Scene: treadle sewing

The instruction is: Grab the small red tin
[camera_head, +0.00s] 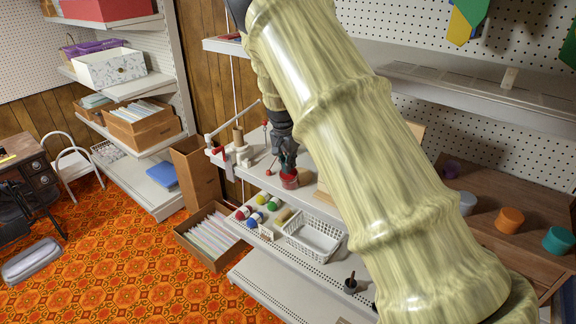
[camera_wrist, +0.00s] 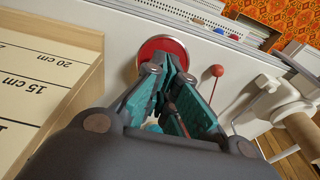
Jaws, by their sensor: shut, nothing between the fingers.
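The small red tin (camera_head: 289,181) stands on the white shelf (camera_head: 262,172), round with a red top. In the wrist view the tin (camera_wrist: 152,47) shows its red top and pale rim at the upper middle, partly covered by my fingers. My gripper (camera_head: 287,165) points down over the tin. In the wrist view my gripper (camera_wrist: 172,62) has its teal-padded fingers together, with the tips overlapping the tin's top. Nothing is held. Whether the tips touch the tin cannot be told.
A ruler board (camera_wrist: 40,85) in a wooden frame lies left of the tin. A red-knobbed rod (camera_wrist: 217,70) and a white winder with a wooden spool (camera_wrist: 300,130) stand right. In the head view, a lower shelf holds yarn balls (camera_head: 259,199) and a white basket (camera_head: 313,238).

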